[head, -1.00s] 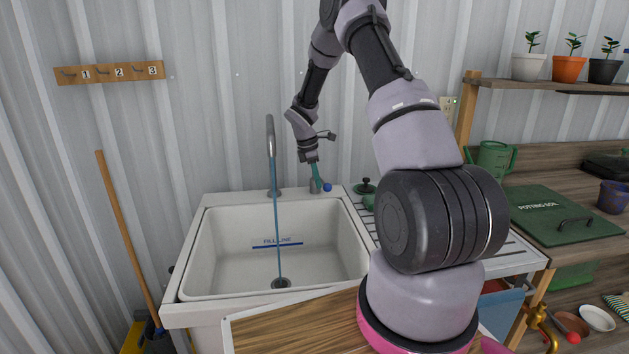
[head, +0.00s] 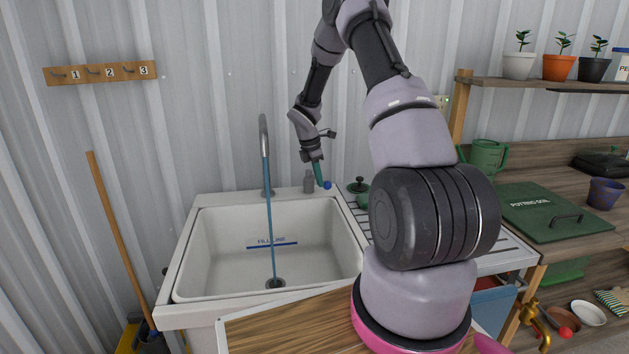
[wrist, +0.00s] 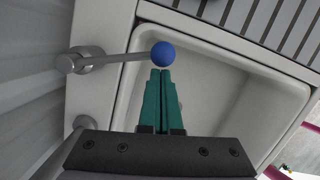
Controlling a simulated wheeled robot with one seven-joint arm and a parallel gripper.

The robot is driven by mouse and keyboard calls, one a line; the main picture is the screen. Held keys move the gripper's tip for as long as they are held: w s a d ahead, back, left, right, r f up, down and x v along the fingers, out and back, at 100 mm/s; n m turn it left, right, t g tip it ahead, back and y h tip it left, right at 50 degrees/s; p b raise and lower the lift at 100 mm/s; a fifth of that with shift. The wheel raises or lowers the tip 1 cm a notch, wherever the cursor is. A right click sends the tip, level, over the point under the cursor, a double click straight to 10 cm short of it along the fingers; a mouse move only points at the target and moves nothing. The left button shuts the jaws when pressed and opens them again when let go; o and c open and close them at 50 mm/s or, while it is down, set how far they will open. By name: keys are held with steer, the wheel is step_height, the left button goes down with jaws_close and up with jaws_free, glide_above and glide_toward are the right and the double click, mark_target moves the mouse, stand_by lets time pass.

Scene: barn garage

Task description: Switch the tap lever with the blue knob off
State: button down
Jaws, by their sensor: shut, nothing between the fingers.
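The tap lever (wrist: 125,58) is a thin grey rod from a round metal base, ending in a blue knob (wrist: 163,54). In the head view my gripper (head: 321,185) is between base and knob. A stream of water (head: 270,225) runs from the curved spout (head: 264,140) into the sink.
The white sink (head: 185,270) stands against the corrugated wall. A dark green knobbed object (head: 358,186) and a ribbed draining board lie right of the lever. A wooden board (head: 290,320) is in front.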

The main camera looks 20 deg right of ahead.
mark_target(329, 182)
steer(key=d+n, duration=0.3)
steer(key=shift+w+d+t, duration=0.1)
steer(key=shift+d+t, duration=0.3)
steer(key=shift+w+d+n, duration=0.35)
steer(key=shift+d+n, duration=0.2)
steer(key=shift+d, duration=0.25)
steer(key=shift+w+d+n, duration=0.3)
steer(key=shift+d+n, duration=0.25)
steer(key=shift+d, duration=0.3)
steer(key=a, duration=0.1)
steer(key=s+a+r, duration=0.1)
steer(key=s+a, duration=0.1)
steer(key=shift+s+a+r, duration=0.1)
steer(key=shift+a+r, duration=0.2)
steer(key=shift+a, duration=0.1)
steer(key=v, duration=0.9)
steer(key=shift+s, duration=0.25)
steer(key=shift+d+r, duration=0.1)
